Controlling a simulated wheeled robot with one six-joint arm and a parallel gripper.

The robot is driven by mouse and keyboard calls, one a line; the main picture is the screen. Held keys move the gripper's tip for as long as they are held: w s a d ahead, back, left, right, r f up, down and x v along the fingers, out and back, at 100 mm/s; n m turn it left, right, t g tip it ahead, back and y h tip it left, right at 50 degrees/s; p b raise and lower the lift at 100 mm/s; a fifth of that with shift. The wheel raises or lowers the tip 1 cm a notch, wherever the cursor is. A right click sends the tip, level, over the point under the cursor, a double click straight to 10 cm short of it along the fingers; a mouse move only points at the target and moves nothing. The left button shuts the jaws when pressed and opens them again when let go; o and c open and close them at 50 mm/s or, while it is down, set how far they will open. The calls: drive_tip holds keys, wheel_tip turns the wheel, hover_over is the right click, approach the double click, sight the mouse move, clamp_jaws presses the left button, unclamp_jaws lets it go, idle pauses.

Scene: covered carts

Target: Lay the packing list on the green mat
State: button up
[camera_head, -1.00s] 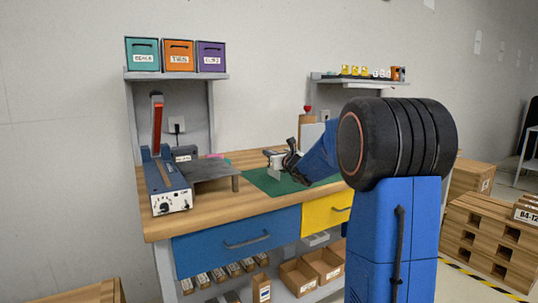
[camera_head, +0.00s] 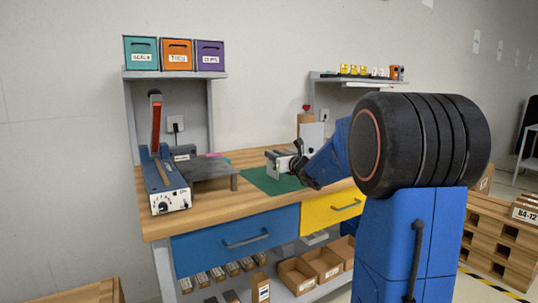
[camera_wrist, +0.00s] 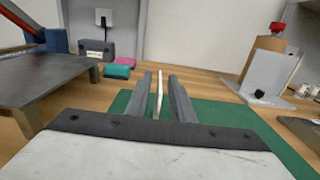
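My gripper (camera_head: 272,167) is low over the green mat (camera_head: 262,181) on the workbench, reaching in from the right. In the wrist view its two grey fingers (camera_wrist: 160,92) are close together around a thin pale sheet (camera_wrist: 158,93), seen edge-on and upright; I take it for the packing list. Slim gaps show beside it, so firm contact is hard to make out. The green mat also spreads below and to the right of the fingers in the wrist view (camera_wrist: 232,117). The sheet's printed face is hidden.
A blue device with a raised red-and-black lever (camera_head: 164,182) and a dark grey stand (camera_head: 208,176) are left of the mat. An upright white panel (camera_head: 312,136) stands behind the gripper. Teal, orange and purple boxes (camera_head: 175,54) sit on a shelf.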

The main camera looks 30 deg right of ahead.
drive_tip(key=s, duration=0.7)
drive_tip(key=shift+s+d, duration=0.1)
